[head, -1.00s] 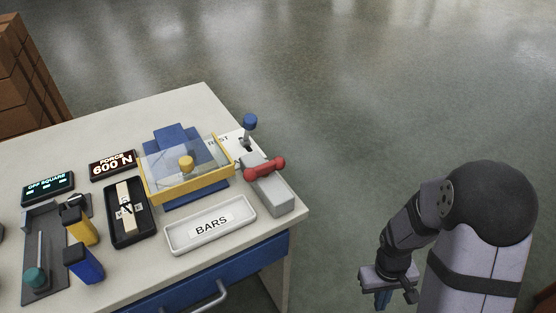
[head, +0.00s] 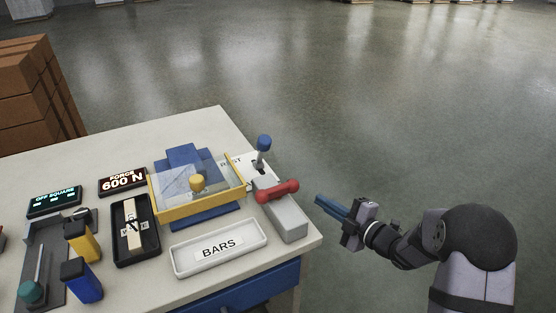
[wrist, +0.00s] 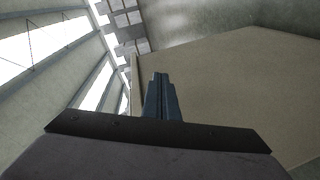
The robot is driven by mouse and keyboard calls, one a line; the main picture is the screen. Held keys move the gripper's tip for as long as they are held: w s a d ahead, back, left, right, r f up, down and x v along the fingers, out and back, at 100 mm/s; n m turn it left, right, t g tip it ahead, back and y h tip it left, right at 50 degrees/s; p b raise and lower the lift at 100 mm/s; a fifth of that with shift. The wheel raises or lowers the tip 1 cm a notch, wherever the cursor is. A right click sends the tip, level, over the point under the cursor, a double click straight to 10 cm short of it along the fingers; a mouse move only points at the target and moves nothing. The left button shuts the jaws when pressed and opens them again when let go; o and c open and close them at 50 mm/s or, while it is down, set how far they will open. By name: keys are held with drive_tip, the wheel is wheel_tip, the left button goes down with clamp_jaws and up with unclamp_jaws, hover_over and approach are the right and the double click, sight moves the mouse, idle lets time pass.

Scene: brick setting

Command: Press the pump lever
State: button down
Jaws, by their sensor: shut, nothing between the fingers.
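A grey block with a red bar handle (head: 278,190) stands at the right end of the table. Just behind it, a lever with a blue knob (head: 264,143) rises upright from a slotted white plate. The frames do not show which of the two is the pump lever. My gripper (head: 322,204) is out past the table's right edge, right of the red handle and apart from it. Its blue fingers point left toward the table. In the wrist view the fingers (wrist: 161,97) are closed together and empty; neither lever shows there.
A blue press with a clear yellow-edged guard (head: 196,208) stands left of the red handle. A white BARS tray (head: 180,268) lies in front. A display (head: 122,181) reads FORCE 600 N. Space right of the table is open floor.

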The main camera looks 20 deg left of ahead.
drive_tip(key=s+a+r+n+g+y, duration=0.1)
drive_tip(key=s+r+n+g+y, duration=0.1)
drive_tip(key=s+r+n+y, duration=0.2)
drive_tip(key=s+a+r+n+g+y, duration=0.1)
drive_tip(key=s+r+n+g+y, duration=0.1)
drive_tip(key=s+r+n+y, duration=0.2)
wheel_tip(320, 180, up, 5)
drive_tip(key=n, duration=0.3)
drive_tip(key=shift+s+a+r+n+g+y, duration=0.2)
drive_tip(key=shift+s+a+n+g+y, duration=0.1)
drive_tip(key=shift+s+n+y, duration=0.1)
approach(260, 147)
drive_tip(key=shift+x, duration=2.4)
drive_tip(key=shift+r+p, duration=0.15)
drive_tip(key=shift+p, duration=0.25)
